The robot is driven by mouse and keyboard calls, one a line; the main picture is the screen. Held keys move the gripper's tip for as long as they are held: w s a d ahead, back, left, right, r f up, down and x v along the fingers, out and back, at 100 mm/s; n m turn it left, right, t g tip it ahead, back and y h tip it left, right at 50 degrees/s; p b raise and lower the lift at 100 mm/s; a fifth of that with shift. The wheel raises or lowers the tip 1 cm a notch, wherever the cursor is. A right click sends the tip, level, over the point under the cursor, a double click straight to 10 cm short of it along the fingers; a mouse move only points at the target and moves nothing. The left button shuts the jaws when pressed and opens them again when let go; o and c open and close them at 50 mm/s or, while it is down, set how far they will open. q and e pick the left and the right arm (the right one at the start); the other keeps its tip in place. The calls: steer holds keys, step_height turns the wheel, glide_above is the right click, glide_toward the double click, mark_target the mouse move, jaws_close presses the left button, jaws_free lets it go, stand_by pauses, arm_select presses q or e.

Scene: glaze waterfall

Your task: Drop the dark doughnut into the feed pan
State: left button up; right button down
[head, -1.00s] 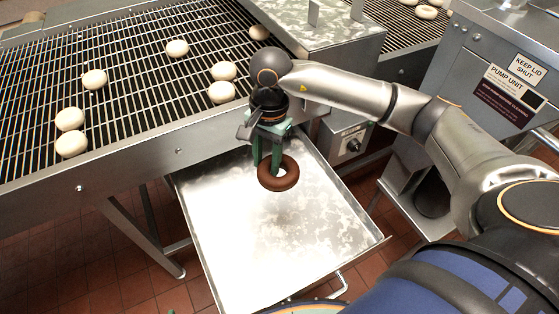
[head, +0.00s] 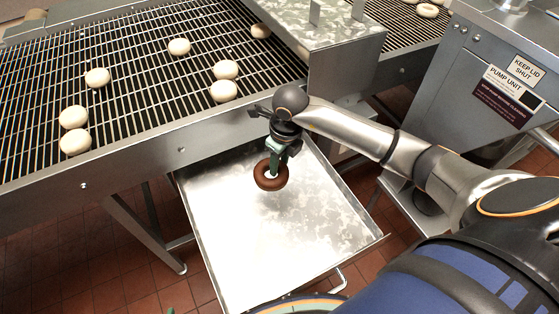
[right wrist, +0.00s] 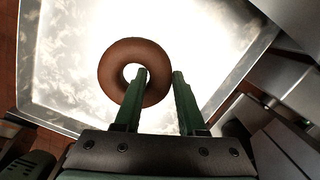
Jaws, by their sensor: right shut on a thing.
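The dark doughnut (head: 270,184) is a brown ring held in my right gripper (head: 277,165) above the feed pan (head: 325,245), a shallow shiny metal tray. In the right wrist view the doughnut (right wrist: 115,62) has one green finger over its hole and the other just outside its rim, so the right gripper (right wrist: 160,74) is shut on one side of the ring. The pan also fills the background there (right wrist: 60,50). A small green tip (head: 170,310) at the bottom edge of the head view looks like part of my left gripper; its jaw is hidden.
A wire conveyor (head: 140,70) with several pale doughnuts (head: 97,77) runs behind the pan. A metal hood (head: 320,40) stands over it. The pump unit (head: 470,80) is at the right. The pan's surface in view is bare.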

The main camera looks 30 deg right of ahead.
steer(key=shift+f+b, duration=0.4)
steer(key=shift+f, duration=0.15)
step_height(320, 180, down, 4)
steer(key=b, duration=0.3)
steer(key=shift+f+b, duration=0.3)
steer(key=shift+f, duration=0.15)
steer(key=shift+c, duration=2)
jaws_free()
arm_select(q)
steer(key=d+f, duration=0.1)
steer(key=w+d+f, duration=0.1)
steer(key=shift+d+f+m+h, duration=0.2)
steer(key=shift+f+m+h, duration=0.1)
steer(key=shift+h, duration=0.1)
